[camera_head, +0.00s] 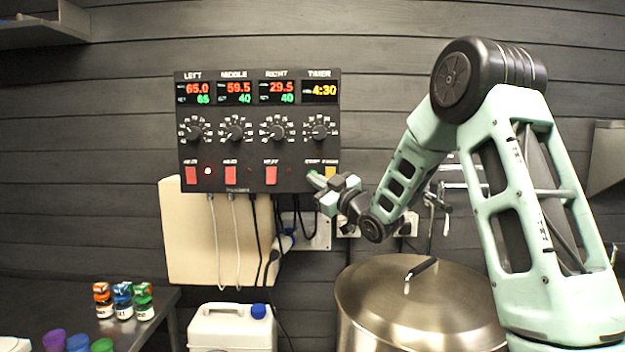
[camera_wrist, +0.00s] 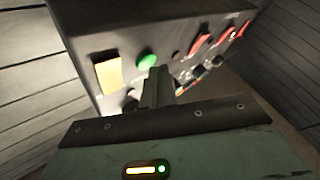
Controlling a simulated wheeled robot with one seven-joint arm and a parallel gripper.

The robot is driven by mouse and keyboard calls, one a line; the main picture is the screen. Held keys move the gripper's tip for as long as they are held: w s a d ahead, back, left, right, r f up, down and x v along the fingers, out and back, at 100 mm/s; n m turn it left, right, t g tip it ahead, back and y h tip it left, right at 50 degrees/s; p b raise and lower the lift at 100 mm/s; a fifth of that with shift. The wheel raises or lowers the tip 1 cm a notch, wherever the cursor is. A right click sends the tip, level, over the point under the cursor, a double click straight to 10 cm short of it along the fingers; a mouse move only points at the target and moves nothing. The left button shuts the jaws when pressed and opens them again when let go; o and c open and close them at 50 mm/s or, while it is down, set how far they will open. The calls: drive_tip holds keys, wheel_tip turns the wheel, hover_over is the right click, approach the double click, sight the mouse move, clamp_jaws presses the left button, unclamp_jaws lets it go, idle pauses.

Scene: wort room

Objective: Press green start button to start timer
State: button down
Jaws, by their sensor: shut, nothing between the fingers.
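The black control panel (camera_head: 258,150) hangs on the dark wall, with displays, knobs and red switches. The timer display (camera_head: 319,91) at its right reads 4:30. The green start button (camera_wrist: 147,61) shows in the wrist view beside a yellow button (camera_wrist: 108,74). In the head view the yellow button (camera_head: 330,172) shows at the panel's lower right, and my gripper mostly covers the green one. My gripper (camera_head: 316,181) is shut and empty at the panel's lower right. In the wrist view its fingertips (camera_wrist: 157,72) are right next to the green button; I cannot tell whether they touch it.
A large lidded steel pot (camera_head: 420,300) stands below my arm. A white jug (camera_head: 232,328) with a blue cap and several small jars (camera_head: 123,300) stand at lower left. Cables hang under the panel in front of a beige board (camera_head: 180,240).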

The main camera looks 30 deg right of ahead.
drive_tip(key=shift+s+a, duration=0.15)
drive_tip(key=shift+s, duration=0.1)
drive_tip(key=shift+s+a+b, duration=0.7)
drive_tip(key=shift+s, duration=0.35)
drive_tip(key=shift+s+a+b, duration=0.65)
drive_tip(key=shift+s+a, duration=0.05)
drive_tip(key=shift+s, duration=0.35)
drive_tip(key=a+f+m+g, duration=0.1)
drive_tip(key=a+f+g, duration=0.5)
drive_tip(key=a, duration=0.6)
drive_tip(key=s+a+f+g, duration=0.6)
drive_tip(key=s+a+f, duration=0.4)
drive_tip(key=a+f, duration=0.15)
drive_tip(key=s+a+f+g+h, duration=0.1)
drive_tip(key=s+a+f+g, duration=0.1)
drive_tip(key=s, duration=1.1)
drive_tip(key=s+a+f+n+g+h, duration=0.1)
drive_tip(key=s+a+f+g, duration=0.2)
drive_tip(key=s+g, duration=0.4)
drive_tip(key=s+f, duration=0.1)
drive_tip(key=s, duration=0.6)
drive_tip(key=shift+f+h, duration=0.25)
drive_tip(key=shift+h, duration=0.15)
